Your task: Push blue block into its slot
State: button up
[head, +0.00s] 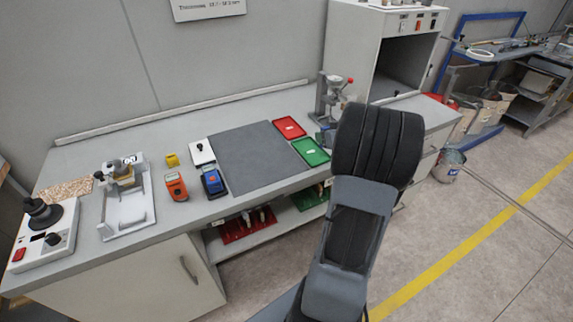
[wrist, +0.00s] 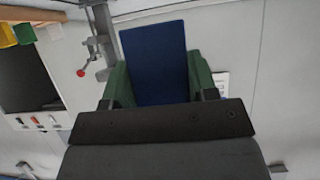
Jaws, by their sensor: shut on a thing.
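The blue block (wrist: 155,58) fills the middle of the wrist view, flat face toward the camera. My gripper (wrist: 158,88) is shut on it, with a green finger on each side. In the head view, my dark arm hides most of the gripper. A small blue and dark part (head: 325,138) shows at the arm's left edge, beside the stand press; I cannot tell whether it is the block. I cannot make out the block's slot in either view.
The stand press (head: 330,98) with a red knob is close by. A red tray (head: 289,127), a green tray (head: 311,152) and a grey mat (head: 243,165) lie on the bench. Blue (head: 212,183) and orange (head: 176,187) meters stand left. A large cabinet (head: 349,40) stands behind.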

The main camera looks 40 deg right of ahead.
jog(key=shift+d+r, duration=0.35)
jog(key=shift+r, duration=0.1)
jog(key=shift+w+a+r+y, duration=0.15)
jog(key=shift+w+r+y, duration=0.1)
jog(key=shift+y, duration=0.05)
jog(key=shift+a+f, duration=0.1)
jog(key=shift+a, duration=0.05)
